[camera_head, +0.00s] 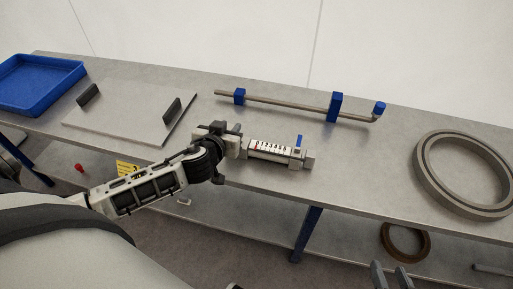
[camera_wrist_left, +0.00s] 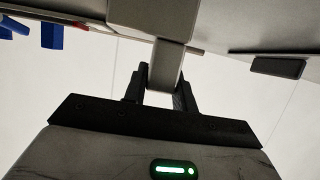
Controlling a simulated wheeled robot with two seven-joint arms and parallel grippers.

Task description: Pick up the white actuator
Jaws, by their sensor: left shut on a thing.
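In the left wrist view the actuator's grey end (camera_wrist_left: 165,66) sits between the fingers of the left gripper (camera_wrist_left: 161,84). I cannot tell whether the actuator touches the bench. My right gripper (camera_head: 392,277) shows at the bottom edge, its two fingers apart, with nothing between them.
The grey bench (camera_head: 360,175) holds a blue tray (camera_head: 40,84), a plate with two dark handles (camera_head: 130,112), a pipe with blue clamps (camera_head: 285,103) and a large ring (camera_head: 425,180). A brown ring (camera_head: 386,240) lies on the lower shelf. Bench right of the actuator is clear.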

